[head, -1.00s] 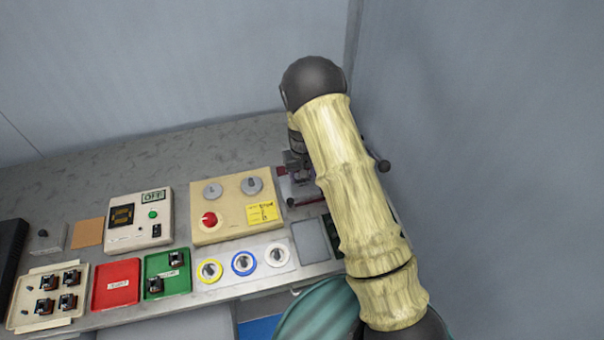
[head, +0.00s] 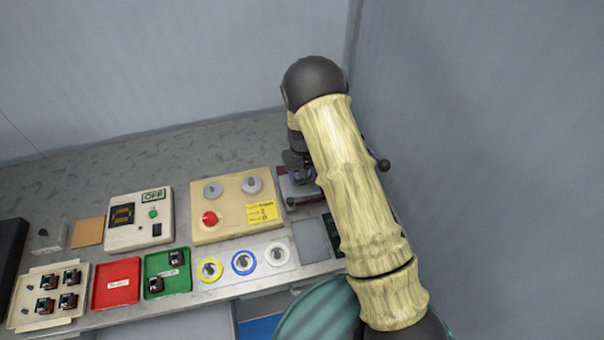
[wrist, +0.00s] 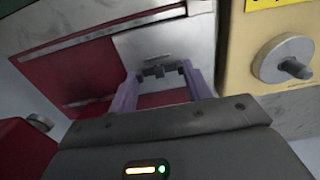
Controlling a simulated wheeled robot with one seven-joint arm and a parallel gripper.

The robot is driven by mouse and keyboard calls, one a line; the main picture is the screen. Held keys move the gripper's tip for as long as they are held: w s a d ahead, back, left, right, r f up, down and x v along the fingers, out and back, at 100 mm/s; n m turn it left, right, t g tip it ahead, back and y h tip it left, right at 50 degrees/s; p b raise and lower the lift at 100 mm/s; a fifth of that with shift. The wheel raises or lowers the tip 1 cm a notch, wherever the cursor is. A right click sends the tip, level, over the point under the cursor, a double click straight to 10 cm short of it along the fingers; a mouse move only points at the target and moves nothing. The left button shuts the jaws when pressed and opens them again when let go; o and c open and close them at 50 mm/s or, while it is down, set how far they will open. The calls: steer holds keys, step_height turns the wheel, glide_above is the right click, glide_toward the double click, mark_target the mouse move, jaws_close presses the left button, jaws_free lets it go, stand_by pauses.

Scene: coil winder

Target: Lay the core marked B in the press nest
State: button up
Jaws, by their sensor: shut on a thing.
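My gripper (wrist: 160,76) shows two purple fingers in the wrist view. It is shut on a small dark core (wrist: 158,70), whose mark I cannot read. The core is over the pale metal plate of the red press (wrist: 85,75); I cannot tell whether it touches the nest. In the head view the press (head: 297,192) stands at the back right, and my arm hides much of it and the core.
A cream control box (head: 235,225) with a red knob stands just left of the press. A beige tray (head: 28,318) and a green tray (head: 180,284) hold cores. The red tray (head: 116,282) is empty. A grey wall (head: 480,130) rises close on the right.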

steer(key=shift+f+b, duration=0.4)
steer(key=shift+f, duration=0.15)
stand_by(0.4)
steer(key=o, duration=1.1)
step_height(320, 180, up, 17)
steer(key=b, duration=0.3)
steer(key=shift+r, duration=0.2)
